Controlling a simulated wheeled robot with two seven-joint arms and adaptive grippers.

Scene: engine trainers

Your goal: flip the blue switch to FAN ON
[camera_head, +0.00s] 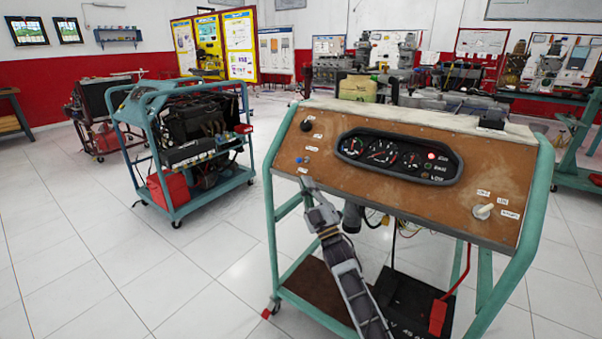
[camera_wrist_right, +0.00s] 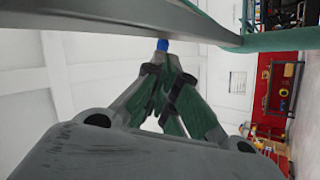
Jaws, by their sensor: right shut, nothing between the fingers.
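The blue switch (camera_head: 305,160) is a small knob on the left part of the brown panel (camera_head: 470,181). Small white labels sit above and below it, too small to read surely. In the right wrist view the blue switch (camera_wrist_right: 162,45) shows just beyond my fingertips. My right gripper (camera_head: 305,181) is shut and empty, its tips just below the switch at the lower label; it also shows in the right wrist view (camera_wrist_right: 159,62). I cannot tell whether the tips touch the switch. My left gripper is not in view.
A black gauge cluster (camera_head: 398,157) with a lit red lamp fills the panel's middle. A black knob (camera_head: 306,125) sits above left and a white key-like knob (camera_head: 483,211) at right. The teal frame (camera_head: 268,215) borders the panel. Another engine trainer (camera_head: 185,140) stands behind left, with open floor between.

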